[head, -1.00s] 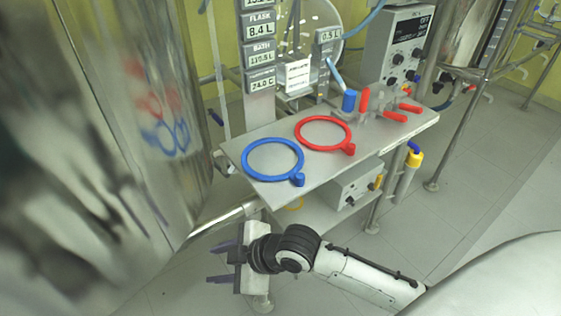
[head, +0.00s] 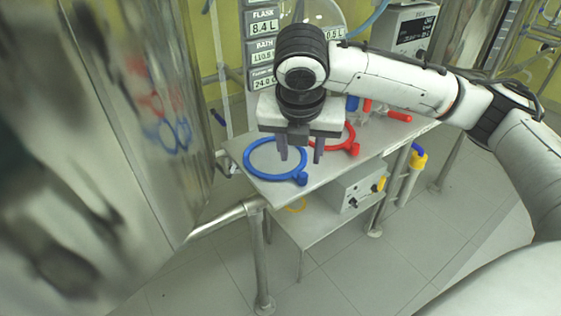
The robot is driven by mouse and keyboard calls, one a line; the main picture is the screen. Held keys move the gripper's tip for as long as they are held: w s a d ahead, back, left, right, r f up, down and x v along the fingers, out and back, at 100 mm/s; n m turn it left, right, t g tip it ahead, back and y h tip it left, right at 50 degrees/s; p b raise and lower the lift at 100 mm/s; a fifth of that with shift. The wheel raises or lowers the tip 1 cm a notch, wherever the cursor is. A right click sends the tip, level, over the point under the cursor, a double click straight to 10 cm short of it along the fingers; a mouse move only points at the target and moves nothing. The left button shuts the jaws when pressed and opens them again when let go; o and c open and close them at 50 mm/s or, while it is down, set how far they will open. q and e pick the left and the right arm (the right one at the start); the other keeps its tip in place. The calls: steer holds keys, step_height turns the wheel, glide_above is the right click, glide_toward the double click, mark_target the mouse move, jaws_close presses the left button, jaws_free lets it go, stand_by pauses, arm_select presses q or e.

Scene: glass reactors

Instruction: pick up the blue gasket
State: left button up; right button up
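The blue gasket (head: 249,167) is a flat ring with a small knob (head: 301,179), lying on the metal shelf (head: 335,167) near its left end. My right gripper (head: 300,152) points down above the right part of the ring. Its two dark fingers are apart, with nothing seen between them. I cannot tell how high the fingertips are above the ring. My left gripper is not in view.
A red gasket (head: 352,147) lies just right of the blue one, partly hidden by my gripper. Red-handled parts (head: 398,116) stand farther right. A polished steel vessel (head: 110,150) fills the left side. A grey box (head: 352,188) sits on a lower shelf.

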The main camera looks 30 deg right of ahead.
mark_target(303, 173)
steer(key=x, duration=0.3)
steer(key=shift+f, duration=0.15)
steer(key=x, duration=0.1)
steer(key=b+x, duration=0.1)
steer(key=x, duration=0.2)
steer(key=shift+s+d+f, duration=0.2)
steer(key=shift+s+d, duration=0.05)
steer(key=shift+d, duration=0.05)
steer(key=shift+w+d+f, duration=0.1)
steer(key=shift+w+f, duration=0.1)
steer(key=shift+f, duration=0.2)
jaws_close()
